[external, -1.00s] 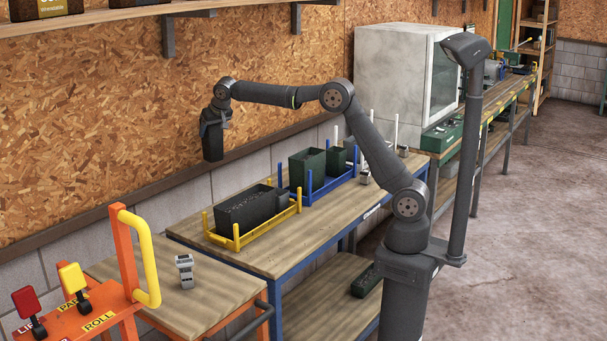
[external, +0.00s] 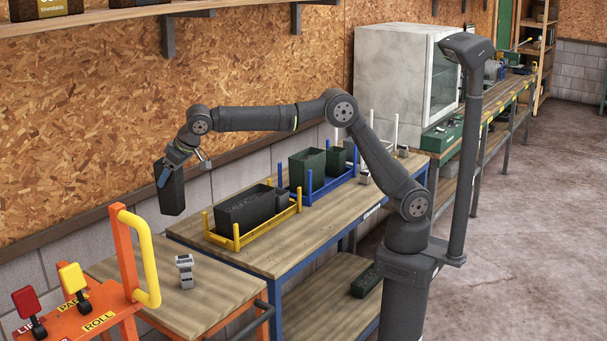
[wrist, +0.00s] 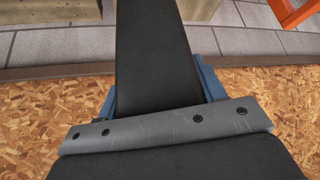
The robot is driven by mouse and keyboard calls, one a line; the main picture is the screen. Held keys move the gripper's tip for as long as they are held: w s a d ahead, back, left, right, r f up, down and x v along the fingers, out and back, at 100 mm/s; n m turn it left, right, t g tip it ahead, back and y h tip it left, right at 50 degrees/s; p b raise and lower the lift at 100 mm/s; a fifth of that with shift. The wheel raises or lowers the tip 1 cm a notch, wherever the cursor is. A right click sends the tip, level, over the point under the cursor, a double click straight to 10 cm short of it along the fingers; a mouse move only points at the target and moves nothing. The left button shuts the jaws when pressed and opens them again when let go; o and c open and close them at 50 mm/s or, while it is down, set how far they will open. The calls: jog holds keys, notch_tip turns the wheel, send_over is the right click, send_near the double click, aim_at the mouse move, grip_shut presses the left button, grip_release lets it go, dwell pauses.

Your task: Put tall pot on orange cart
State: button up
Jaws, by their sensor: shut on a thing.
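The tall pot (external: 172,191) is a dark, narrow, tapered container, slightly tilted, hanging in the air in the external view. My gripper (external: 163,172) is shut on its upper part. In the wrist view the pot (wrist: 158,55) fills the middle, with the blue fingers of my gripper (wrist: 160,85) on either side of it. The orange cart (external: 128,255) is at the lower left, with a wooden top (external: 215,290). The pot is above and behind the cart top, near the wall, and touches neither the cart nor the bench.
A small grey object (external: 185,270) stands on the cart top, with bare wood around it. The bench holds a yellow rack (external: 238,240) with a dark trough and a blue rack (external: 310,190) with green pots.

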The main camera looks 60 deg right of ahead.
aim_at(173, 213)
jog(key=shift+s+a, duration=0.7)
notch_tip(173, 213, down, 12)
jog(key=shift+w+d, duration=0.1)
jog(key=shift+f, duration=2.35)
jog(key=o, duration=1.1)
